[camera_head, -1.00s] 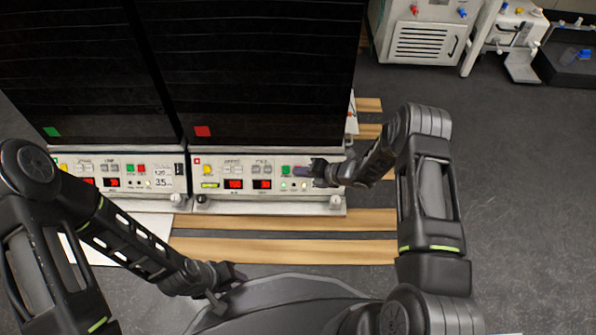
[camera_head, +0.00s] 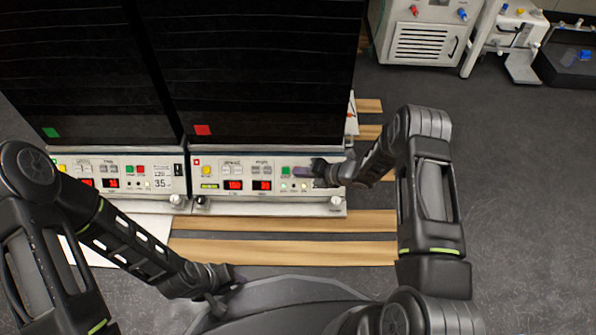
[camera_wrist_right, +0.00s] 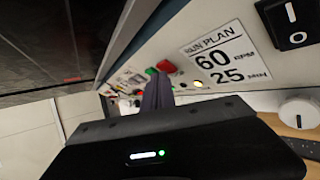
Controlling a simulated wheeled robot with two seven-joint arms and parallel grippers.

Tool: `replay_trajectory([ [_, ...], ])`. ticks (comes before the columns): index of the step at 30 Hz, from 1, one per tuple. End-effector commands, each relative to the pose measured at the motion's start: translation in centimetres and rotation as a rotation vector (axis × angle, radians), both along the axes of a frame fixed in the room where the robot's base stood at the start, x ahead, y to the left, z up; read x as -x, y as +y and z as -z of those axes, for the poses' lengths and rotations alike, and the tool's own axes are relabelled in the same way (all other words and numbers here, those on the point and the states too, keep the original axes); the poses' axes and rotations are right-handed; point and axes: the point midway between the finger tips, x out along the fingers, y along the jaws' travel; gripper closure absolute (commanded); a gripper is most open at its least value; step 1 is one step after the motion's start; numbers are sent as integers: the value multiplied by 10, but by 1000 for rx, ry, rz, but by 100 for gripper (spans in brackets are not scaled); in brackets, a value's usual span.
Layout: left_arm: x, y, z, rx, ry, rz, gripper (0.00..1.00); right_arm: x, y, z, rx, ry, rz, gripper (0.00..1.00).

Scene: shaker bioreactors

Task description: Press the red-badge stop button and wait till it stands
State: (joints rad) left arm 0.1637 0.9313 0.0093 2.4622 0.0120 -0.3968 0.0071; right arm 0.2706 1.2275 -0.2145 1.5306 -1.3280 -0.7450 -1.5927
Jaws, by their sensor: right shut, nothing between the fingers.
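A green-badge shaker (camera_head: 52,132) stands at the left with a similar panel. A run plan label (camera_wrist_right: 222,60), a black rocker switch (camera_wrist_right: 292,22) and a white knob (camera_wrist_right: 298,108) are near my right gripper. Wooden slats (camera_head: 290,220) lie in front.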

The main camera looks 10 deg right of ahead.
Motion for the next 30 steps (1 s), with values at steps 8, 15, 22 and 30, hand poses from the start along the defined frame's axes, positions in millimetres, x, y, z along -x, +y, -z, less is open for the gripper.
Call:
replay_trajectory([
  [8, 0, 0, 4, 0, 0, 0, 64, -2, -1, 2, 1, -1, 0, 100],
  [15, 0, 0, 4, 0, 0, 0, 64, -3, -1, 2, 1, -1, 0, 100],
  [22, 0, 0, 2, 0, 0, 0, 64, -2, -1, 0, 0, -1, 1, 100],
  [30, 0, 0, -8, 0, 0, 0, 64, 7, 1, -9, 0, -1, 1, 100],
])
